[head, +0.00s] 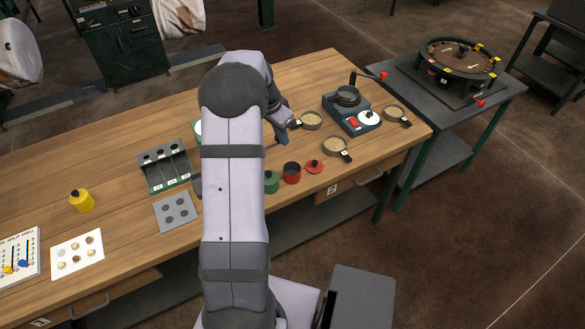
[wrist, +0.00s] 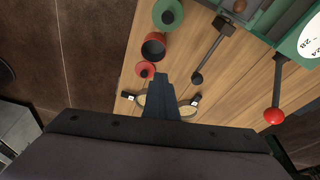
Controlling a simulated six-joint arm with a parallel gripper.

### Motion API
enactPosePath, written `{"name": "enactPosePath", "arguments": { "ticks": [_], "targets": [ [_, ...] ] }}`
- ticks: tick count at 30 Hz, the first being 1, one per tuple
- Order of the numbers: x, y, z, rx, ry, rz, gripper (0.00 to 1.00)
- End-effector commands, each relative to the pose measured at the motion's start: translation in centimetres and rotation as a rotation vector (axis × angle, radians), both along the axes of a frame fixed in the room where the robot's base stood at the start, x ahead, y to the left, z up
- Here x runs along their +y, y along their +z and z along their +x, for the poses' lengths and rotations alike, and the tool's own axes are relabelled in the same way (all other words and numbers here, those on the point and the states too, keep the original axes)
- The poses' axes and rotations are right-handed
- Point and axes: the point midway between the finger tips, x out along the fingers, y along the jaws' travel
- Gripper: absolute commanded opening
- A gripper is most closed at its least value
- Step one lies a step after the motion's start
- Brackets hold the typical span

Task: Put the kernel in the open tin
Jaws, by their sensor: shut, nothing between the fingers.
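The open tin is a small red cup (head: 291,174) with a dark inside, on the table near its front edge; it also shows in the wrist view (wrist: 153,47). Its red lid (head: 314,167) with a dark knob lies beside it, to the right in the head view. A closed green tin (head: 271,182) stands at its left. I cannot pick out a single kernel; several pans hold pale grains, such as the nearest one (head: 335,146). My gripper (wrist: 158,78) is shut and empty, raised above the table by the pans. My arm hides part of the table in the head view.
A dark hotplate device (head: 357,113) with a red-handled crank stands at the back right. A green rack (head: 164,167) and a grey plate with round wells (head: 176,211) lie left of my arm. A yellow weight (head: 81,200) stands further left. A round machine (head: 460,62) is on the side table.

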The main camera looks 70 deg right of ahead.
Motion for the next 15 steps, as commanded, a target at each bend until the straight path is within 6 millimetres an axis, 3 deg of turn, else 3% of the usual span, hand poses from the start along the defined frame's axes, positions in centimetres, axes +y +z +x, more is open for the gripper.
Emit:
{"name": "enactPosePath", "arguments": {
  "ticks": [3, 7, 10, 15],
  "targets": [
    [0.6, -0.5, -2.8, -0.001, -0.041, 0.003, 0.00],
    [1.2, -2.1, -4.8, 0.001, -0.028, 0.005, 0.00],
    [1.5, -4.2, -4.3, 0.000, 0.056, 0.005, 0.00],
    [0.5, -5.1, -3.5, -0.001, 0.181, 0.000, 0.00]
  ]
}}
